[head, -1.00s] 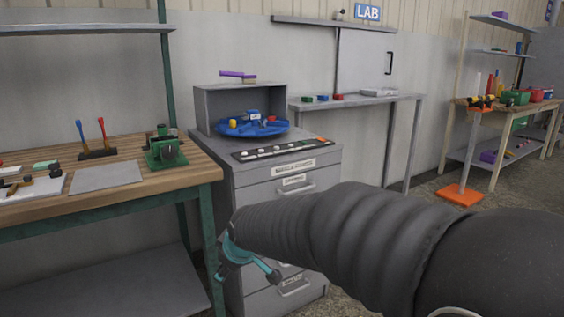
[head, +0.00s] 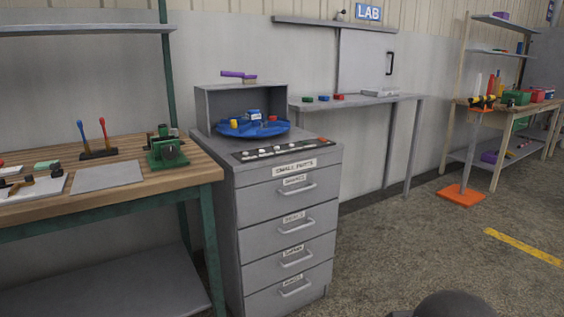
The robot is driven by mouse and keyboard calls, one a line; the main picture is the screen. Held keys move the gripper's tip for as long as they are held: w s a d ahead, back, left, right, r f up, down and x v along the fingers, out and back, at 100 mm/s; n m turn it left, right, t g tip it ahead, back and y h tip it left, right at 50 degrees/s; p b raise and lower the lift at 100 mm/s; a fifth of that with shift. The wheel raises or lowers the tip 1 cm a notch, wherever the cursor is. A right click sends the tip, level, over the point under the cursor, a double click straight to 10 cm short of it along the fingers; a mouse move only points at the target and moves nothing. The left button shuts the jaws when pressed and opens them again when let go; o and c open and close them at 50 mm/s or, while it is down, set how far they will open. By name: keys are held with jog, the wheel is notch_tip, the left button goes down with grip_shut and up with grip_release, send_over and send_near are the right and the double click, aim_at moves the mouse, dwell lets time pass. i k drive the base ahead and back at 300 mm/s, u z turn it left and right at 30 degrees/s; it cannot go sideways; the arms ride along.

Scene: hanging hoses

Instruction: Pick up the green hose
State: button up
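I see no green hose that I can make out in the head view. My gripper is out of view, so whether it is open or shut does not show. Only a dark rounded shape (head: 450,305) shows at the bottom edge, right of centre; it looks like part of my own arm.
A wooden workbench (head: 190,165) stands at left, beside a grey drawer cabinet (head: 288,225) with a blue round tray (head: 262,129) on top. A grey wall table (head: 370,103) is behind. An orange-based post (head: 461,195) stands before a shelf bench. The floor (head: 400,250) at right is clear.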

aim_at(163, 130)
jog(key=u, duration=0.35)
jog(key=k, duration=0.5)
jog(key=u, duration=1.5)
jog(key=i, duration=1.45)
jog(key=z, duration=0.6)
